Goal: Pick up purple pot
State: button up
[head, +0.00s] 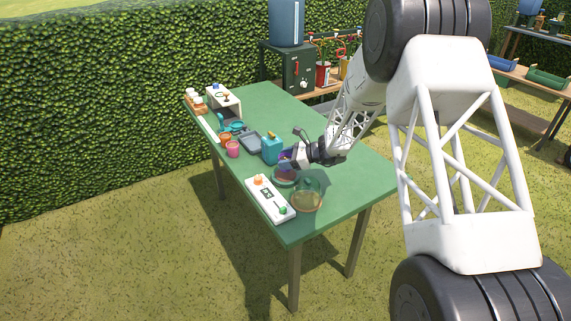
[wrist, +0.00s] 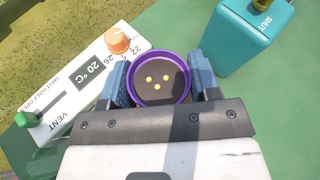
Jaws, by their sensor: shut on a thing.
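The purple pot (wrist: 162,92) shows in the wrist view from above, with a purple rim, dark soil and three small yellow seeds on the soil. My gripper (wrist: 162,80) has one blue-grey finger on each side of the pot and is shut on it. In the head view, my gripper (head: 287,160) is over the front part of the green table, and only a small bit of the pot shows at the fingers. A round dish (head: 285,180) lies just below there; I cannot tell whether the pot touches it.
A white control panel (head: 264,200) with an orange knob and green lever lies at the front left. A clear dome (head: 306,194) stands close on the right. A pink pot (head: 232,149) is farther left. The table's right side (head: 350,185) is clear.

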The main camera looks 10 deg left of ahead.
notch_tip(320, 180, up, 8)
jog(key=shift+f, duration=0.2)
jog(key=shift+a, duration=0.15)
dwell(0.6)
